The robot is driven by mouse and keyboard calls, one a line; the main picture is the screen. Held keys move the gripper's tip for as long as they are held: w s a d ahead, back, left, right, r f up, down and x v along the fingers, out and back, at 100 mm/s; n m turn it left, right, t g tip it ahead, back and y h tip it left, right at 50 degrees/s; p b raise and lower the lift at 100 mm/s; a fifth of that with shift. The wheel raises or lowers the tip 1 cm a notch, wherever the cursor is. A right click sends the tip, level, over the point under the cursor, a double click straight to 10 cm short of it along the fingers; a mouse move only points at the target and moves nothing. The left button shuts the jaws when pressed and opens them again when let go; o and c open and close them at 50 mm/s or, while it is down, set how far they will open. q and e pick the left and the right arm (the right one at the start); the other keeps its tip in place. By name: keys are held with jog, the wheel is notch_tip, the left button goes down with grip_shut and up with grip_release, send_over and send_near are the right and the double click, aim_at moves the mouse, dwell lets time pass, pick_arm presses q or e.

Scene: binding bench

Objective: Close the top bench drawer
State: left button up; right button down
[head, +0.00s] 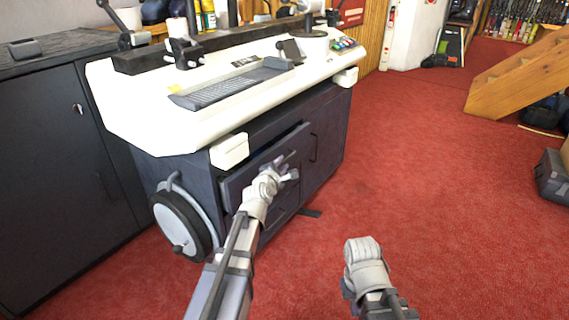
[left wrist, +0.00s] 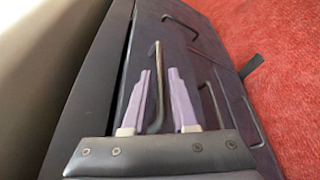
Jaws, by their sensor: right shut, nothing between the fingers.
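The top bench drawer (head: 236,184) stands partly pulled out under the white worktop, and a dark gap shows above its front. My left gripper (head: 290,172) is at the drawer front. In the left wrist view, its two fingers (left wrist: 162,100) are apart, with the dark drawer handle (left wrist: 156,75) between them; I cannot tell whether either finger touches it. The drawer front (left wrist: 135,80) also shows there. My right gripper (head: 362,246) is low over the carpet, away from the bench. It is shut and empty, and its fingertips are not clearly visible.
The white worktop (head: 140,105) overhangs the drawer and carries a grey tray-like plate (head: 235,84). A handwheel (head: 182,225) sticks out at the bench's left end. A dark cabinet (head: 50,180) stands to the left.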

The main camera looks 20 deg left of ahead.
aim_at(283, 162)
pick_arm(q)
jog(key=x, duration=0.3)
jog(key=shift+w, duration=0.3)
jog(key=shift+s, duration=0.1)
grip_shut()
dwell(1.1)
